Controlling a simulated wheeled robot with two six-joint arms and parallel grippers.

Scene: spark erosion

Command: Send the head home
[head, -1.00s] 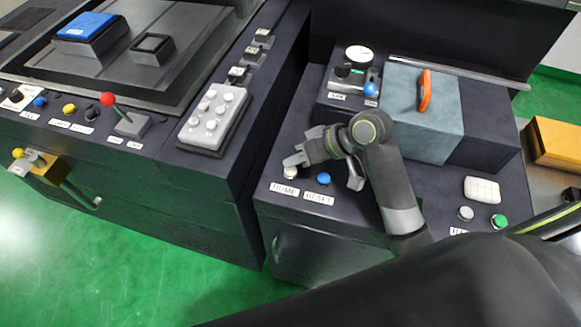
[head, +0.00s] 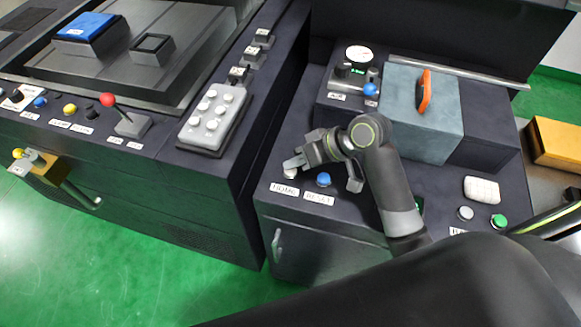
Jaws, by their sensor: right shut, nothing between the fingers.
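The white HOME button (head: 290,173) sits near the front left corner of the right-hand console, above its HOME label (head: 284,189). My right gripper (head: 293,163) is shut and empty, with its tip right over the HOME button and covering part of it. I cannot tell whether the tip presses the button or only hovers just above it. The blue RESET button (head: 323,180) is just right of it, above the RESET label (head: 319,198), and is clear of the fingers. My left gripper is not in view.
A grey block with an orange handle (head: 424,91) stands behind my right arm. A gauge (head: 359,54) and blue knob (head: 370,89) sit at the back. White (head: 465,213) and green (head: 498,221) buttons lie right. A grey keypad (head: 214,119) is on the left machine.

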